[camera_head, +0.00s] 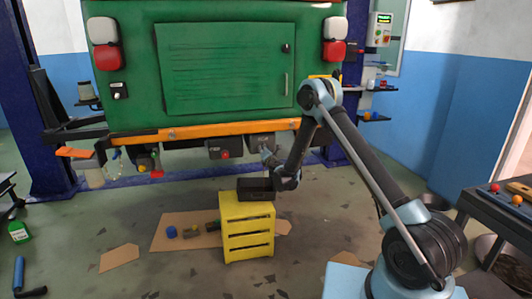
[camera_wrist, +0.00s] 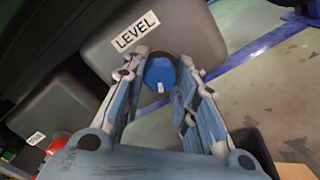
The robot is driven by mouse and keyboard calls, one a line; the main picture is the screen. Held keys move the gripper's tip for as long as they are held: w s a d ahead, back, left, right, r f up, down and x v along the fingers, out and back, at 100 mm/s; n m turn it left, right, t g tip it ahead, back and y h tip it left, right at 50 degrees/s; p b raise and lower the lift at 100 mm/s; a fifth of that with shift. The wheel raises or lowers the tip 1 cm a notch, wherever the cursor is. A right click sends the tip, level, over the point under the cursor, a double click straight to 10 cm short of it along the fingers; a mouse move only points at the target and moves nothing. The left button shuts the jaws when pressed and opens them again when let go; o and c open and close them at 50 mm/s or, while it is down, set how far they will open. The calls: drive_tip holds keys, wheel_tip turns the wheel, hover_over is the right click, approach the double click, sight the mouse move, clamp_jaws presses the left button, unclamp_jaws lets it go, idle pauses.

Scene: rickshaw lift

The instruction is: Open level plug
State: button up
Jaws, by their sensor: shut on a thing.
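The blue level plug (camera_wrist: 160,72) sits at the end of a dark grey housing (camera_wrist: 165,30) marked LEVEL in the wrist view. My gripper (camera_wrist: 163,68) has its two fingers on either side of the plug and is shut on it. The plug is still at the housing; I cannot tell whether it has turned. In the head view my gripper (camera_head: 268,157) reaches up under the housing (camera_head: 260,141) below the green vehicle (camera_head: 220,65), and hides the plug.
A second housing (camera_wrist: 50,105) with a red plug (camera_wrist: 57,144) hangs to the left. A black tray (camera_head: 256,189) stands on a yellow stool (camera_head: 247,226) under my gripper. Cardboard (camera_head: 170,236) with small parts lies on the floor. A dark bench (camera_head: 497,205) stands at the right.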

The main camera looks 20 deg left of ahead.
drive_tip(key=shift+f, duration=0.1)
drive_tip(key=o, duration=1.1)
drive_tip(key=shift+v, duration=3.7)
drive_tip(key=shift+f, duration=0.1)
